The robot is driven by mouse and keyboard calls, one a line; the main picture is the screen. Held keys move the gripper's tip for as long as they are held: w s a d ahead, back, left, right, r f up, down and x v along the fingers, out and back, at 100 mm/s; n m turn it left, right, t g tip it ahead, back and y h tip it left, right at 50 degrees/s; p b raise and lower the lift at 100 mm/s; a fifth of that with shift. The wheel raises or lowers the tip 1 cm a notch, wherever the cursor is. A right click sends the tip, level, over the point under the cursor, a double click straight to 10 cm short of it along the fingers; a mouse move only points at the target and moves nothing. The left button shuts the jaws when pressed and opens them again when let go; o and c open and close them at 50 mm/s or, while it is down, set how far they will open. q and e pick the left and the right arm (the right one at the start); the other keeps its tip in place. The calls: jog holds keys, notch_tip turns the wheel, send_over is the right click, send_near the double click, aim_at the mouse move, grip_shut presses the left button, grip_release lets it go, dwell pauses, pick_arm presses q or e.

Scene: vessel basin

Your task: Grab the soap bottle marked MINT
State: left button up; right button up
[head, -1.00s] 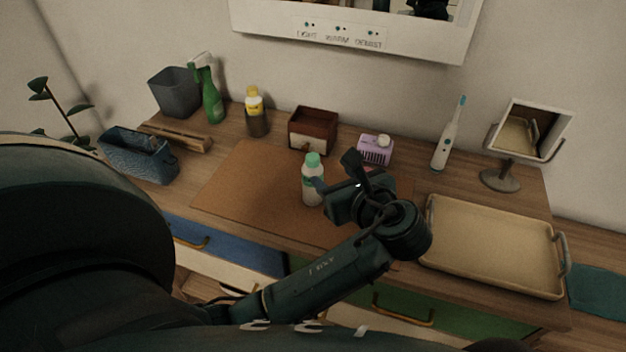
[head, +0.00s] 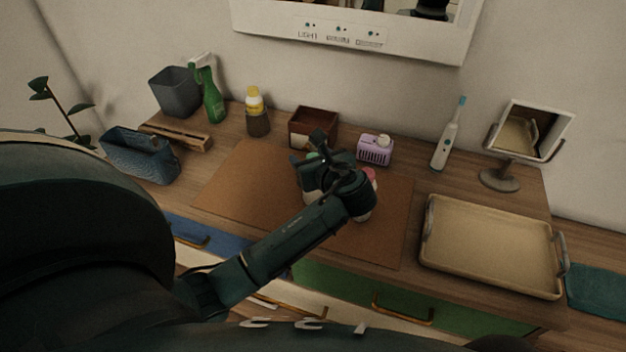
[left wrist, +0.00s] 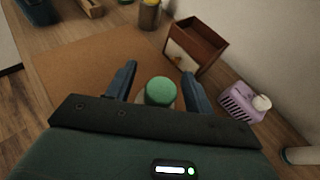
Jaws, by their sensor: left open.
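The bottle with a green cap (left wrist: 160,91) stands on the brown mat (left wrist: 75,70). In the left wrist view its cap shows between the two fingers of my left gripper (left wrist: 159,72), with a gap on each side. In the head view my left gripper (head: 315,158) covers most of this bottle, and only a bit of green cap (head: 312,155) shows. The gripper is open. No MINT marking can be read. A second bottle with a pink cap (head: 370,173) stands partly hidden behind my left wrist. My right gripper is not in view.
A brown wooden box (head: 313,125) and a purple soap box (head: 375,150) stand behind the mat. A beige tray (head: 492,245) lies to the right. A blue basket (head: 140,155), a green spray bottle (head: 211,100) and a yellow-capped bottle (head: 256,112) stand to the left.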

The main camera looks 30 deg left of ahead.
pick_arm(q)
jog(key=shift+w+a+f, duration=0.1)
jog(key=shift+a, duration=0.05)
jog(key=shift+c, duration=0.5)
grip_shut()
